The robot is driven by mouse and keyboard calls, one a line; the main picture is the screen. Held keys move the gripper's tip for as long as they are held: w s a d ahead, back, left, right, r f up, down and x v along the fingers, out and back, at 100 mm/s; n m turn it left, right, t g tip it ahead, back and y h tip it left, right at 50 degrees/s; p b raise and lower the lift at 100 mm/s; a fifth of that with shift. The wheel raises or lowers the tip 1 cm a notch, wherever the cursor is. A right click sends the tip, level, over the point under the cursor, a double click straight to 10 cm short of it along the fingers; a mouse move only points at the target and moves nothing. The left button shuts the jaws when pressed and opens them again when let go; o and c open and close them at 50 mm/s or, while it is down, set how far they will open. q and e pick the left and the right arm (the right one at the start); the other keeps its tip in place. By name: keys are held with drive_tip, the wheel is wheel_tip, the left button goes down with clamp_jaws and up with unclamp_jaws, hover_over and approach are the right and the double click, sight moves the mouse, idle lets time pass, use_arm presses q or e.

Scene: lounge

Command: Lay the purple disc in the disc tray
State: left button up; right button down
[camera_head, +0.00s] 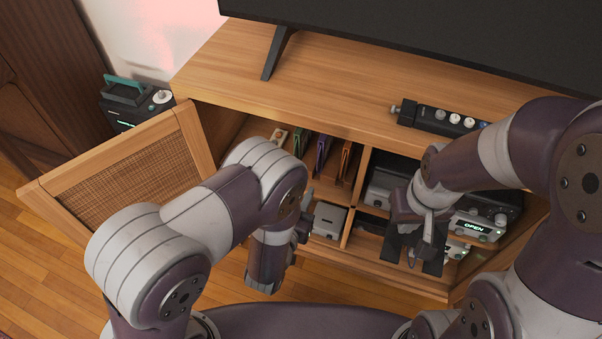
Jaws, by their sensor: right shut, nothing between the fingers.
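A narrow purple item (323,153) stands upright between a green one (299,141) and an orange one (345,158) in the upper left part of the open cabinet; I cannot tell whether it is the disc or a case. A player with a lit "OPEN" display (474,227) sits in the right compartment. My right gripper (418,250) is shut and empty in front of that compartment. Dark parts around it hide the tray, which I cannot make out clearly. My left gripper (268,264) hangs in front of the left compartment, its fingers mostly hidden.
The cabinet door (125,178) stands open at the left. A grey box (328,220) sits in the lower left compartment. A control strip (440,118) and a black screen (430,35) stand on the cabinet top (220,75). A dark device (135,103) stands behind the door.

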use_arm(q)
drive_tip(key=b+x, duration=0.3)
drive_tip(key=x, duration=0.5)
drive_tip(key=shift+w+d, duration=0.15)
drive_tip(key=shift+w, duration=0.25)
drive_tip(key=shift+w+d, duration=0.2)
drive_tip(key=shift+w, duration=0.3)
clamp_jaws()
drive_tip(key=shift+s+r, duration=0.1)
drive_tip(key=shift+s, duration=0.05)
drive_tip(key=shift+v, duration=0.85)
drive_tip(key=shift+s+a+p, duration=0.1)
drive_tip(key=shift+p, duration=0.2)
